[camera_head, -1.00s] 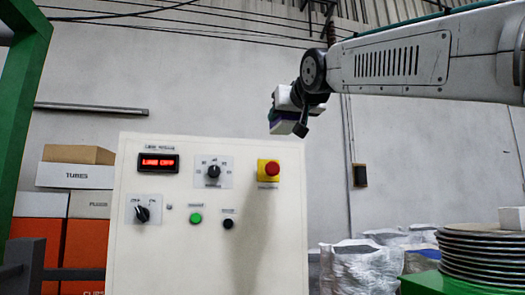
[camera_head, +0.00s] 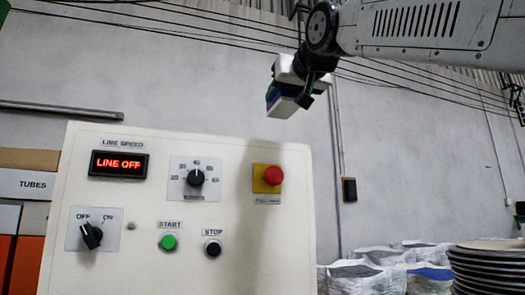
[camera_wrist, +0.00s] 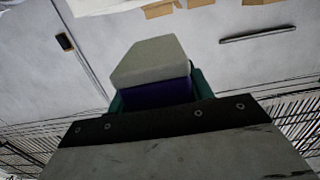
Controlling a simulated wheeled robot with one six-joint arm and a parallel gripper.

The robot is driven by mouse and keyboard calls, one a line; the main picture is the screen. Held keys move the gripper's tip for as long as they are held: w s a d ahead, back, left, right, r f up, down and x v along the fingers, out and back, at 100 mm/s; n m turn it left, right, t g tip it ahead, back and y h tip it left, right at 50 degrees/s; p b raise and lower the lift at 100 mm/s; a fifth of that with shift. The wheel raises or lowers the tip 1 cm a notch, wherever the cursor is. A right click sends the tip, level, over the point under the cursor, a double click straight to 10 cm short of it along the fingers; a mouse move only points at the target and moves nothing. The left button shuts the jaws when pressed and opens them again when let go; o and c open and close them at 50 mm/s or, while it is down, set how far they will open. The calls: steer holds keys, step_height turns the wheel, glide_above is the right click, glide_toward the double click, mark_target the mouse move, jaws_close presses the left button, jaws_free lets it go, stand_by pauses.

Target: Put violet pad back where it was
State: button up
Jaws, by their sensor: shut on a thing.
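The violet pad is a small block with a violet layer and a pale grey-white layer. It shows in the head view (camera_head: 284,106), high above the control panel's right side, and in the wrist view (camera_wrist: 155,92). My gripper (camera_head: 282,93) is shut on it, with a green finger at each side in the wrist view (camera_wrist: 157,97). The pad hangs in the air and touches nothing but my gripper. The fingers hide part of the violet layer.
A cream control panel (camera_head: 130,255) stands ahead, with a "LINE OFF" display (camera_head: 119,164), knobs, start and stop buttons and a red stop button (camera_head: 272,175). White sacks (camera_head: 362,280) and stacked plates (camera_head: 490,262) are at lower right. Boxes (camera_head: 22,185) stand at left.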

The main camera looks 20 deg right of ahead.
steer(key=w, duration=0.5)
steer(key=w+f, duration=0.1)
steer(key=w, duration=0.9)
steer(key=shift+f, duration=0.2)
steer(key=shift+w+f, duration=0.55)
steer(key=shift+f, duration=0.15)
steer(key=shift+s+f, duration=0.15)
steer(key=shift+f, duration=0.75)
steer(key=shift+f, duration=0.15)
steer(key=o, duration=1.1)
steer(key=s, duration=0.7)
steer(key=shift+s+d, duration=0.3)
